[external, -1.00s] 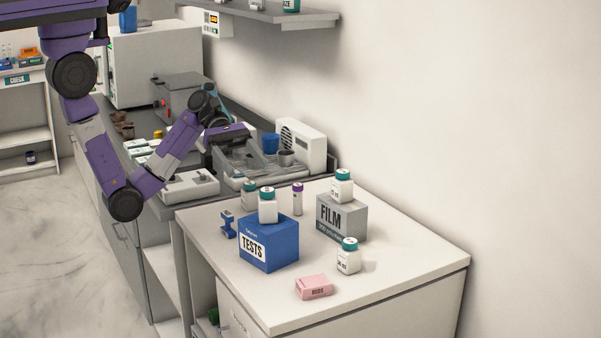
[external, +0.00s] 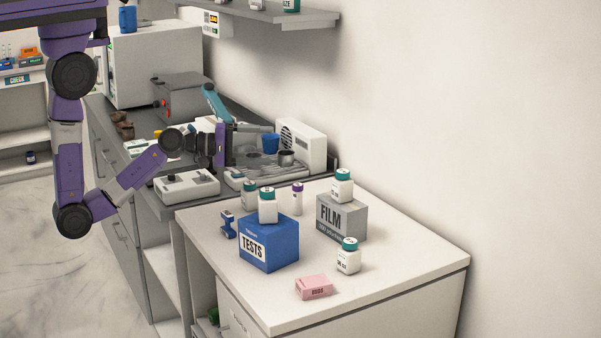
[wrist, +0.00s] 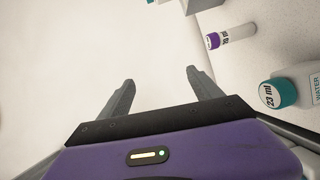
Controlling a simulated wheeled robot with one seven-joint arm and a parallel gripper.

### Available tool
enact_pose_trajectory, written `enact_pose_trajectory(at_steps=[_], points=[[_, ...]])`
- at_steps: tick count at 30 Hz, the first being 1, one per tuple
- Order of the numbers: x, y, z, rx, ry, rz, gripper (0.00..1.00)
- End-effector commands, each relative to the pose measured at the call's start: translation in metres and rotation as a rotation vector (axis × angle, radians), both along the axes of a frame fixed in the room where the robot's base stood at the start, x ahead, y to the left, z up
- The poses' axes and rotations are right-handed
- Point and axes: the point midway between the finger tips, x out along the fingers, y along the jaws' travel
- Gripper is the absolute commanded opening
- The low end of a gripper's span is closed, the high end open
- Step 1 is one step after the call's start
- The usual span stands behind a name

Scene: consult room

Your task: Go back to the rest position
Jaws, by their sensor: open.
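My gripper (external: 250,147) is at the end of my purple arm, over the back counter in the external view. It points to the right, towards the wall side. In the wrist view its two dark fingers (wrist: 160,78) stand apart with nothing between them. Pale surface fills the space ahead of them. My arm hangs down at the left and bends at a low elbow, then rises to the wrist.
The front table (external: 400,275) holds a blue TESTS box (external: 268,243), a grey FILM box (external: 342,218), teal-capped bottles (external: 348,256), a purple-capped vial (external: 297,199) and a pink box (external: 313,287). A blue cup (external: 271,143) stands near my gripper. Open floor lies left.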

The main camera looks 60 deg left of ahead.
Motion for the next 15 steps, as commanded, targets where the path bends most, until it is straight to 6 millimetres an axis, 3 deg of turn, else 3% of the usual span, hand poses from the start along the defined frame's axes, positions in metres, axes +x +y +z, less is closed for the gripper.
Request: enact_pose_trajectory(at_steps=[1, 6, 15], points=[[-0.013, 0.014, -0.013, 0.102, -0.040, 0.061, 0.74], [-0.059, 0.056, -0.033, 0.479, -0.166, 0.230, 0.74], [-0.161, 0.092, -0.046, 1.085, -0.275, 0.342, 0.74]])
